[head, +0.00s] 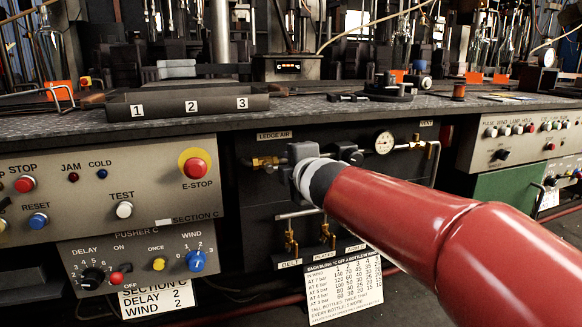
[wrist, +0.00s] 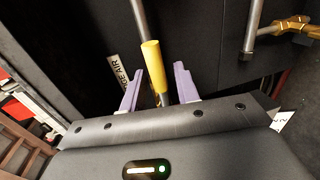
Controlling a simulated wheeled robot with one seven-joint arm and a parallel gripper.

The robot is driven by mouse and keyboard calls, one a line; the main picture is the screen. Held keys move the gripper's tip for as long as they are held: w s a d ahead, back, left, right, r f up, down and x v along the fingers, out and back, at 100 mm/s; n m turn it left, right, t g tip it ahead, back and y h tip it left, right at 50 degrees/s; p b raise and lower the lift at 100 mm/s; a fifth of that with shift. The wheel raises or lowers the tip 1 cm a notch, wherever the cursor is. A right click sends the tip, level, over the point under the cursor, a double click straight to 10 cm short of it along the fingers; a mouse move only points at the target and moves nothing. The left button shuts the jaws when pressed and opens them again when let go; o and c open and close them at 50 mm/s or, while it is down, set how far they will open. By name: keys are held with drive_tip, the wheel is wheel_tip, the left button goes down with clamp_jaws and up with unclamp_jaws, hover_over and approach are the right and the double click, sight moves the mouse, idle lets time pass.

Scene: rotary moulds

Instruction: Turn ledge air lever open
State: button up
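The ledge air lever shows in the wrist view as a yellow sleeve (wrist: 152,62). A grey rod or pipe runs above and below it. My gripper (wrist: 158,70) has its two pale purple fingers apart, one on each side of the yellow sleeve. A label (wrist: 117,72) ending in "AIR" is left of the lever. In the head view the "LEDGE AIR" label (head: 274,135) is above a brass fitting (head: 262,162); my red arm and wrist hide the lever and fingers.
A pressure gauge (head: 384,143) and a brass valve (head: 415,143) sit right of my wrist. Small brass valves (head: 290,238) are below. A control panel with an E-stop (head: 194,167) is at left. The bench edge (head: 330,112) runs above.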

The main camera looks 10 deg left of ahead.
drive_tip(key=p+v, duration=0.2)
drive_tip(key=v, duration=0.6)
drive_tip(key=s+d+f+m+g+h+p, duration=0.1)
drive_tip(key=s+d+f+m+h+p, duration=0.2)
drive_tip(key=d+m, duration=0.55)
drive_tip(key=s+d+m+g+h+p, duration=0.1)
drive_tip(key=s+d+m+h, duration=0.35)
drive_tip(key=d, duration=0.65)
drive_tip(key=s+d+f+m+g+p, duration=0.1)
drive_tip(key=s+d+f+m+g, duration=0.2)
drive_tip(key=s, duration=0.5)
drive_tip(key=s+d+f+m+g+p, duration=0.2)
drive_tip(key=s+d+f+m+g, duration=0.1)
drive_tip(key=s+f+m, duration=0.3)
drive_tip(key=shift+s+f+m+h, duration=0.3)
drive_tip(key=shift+s+m+h, duration=0.05)
drive_tip(key=shift+s+m, duration=0.8)
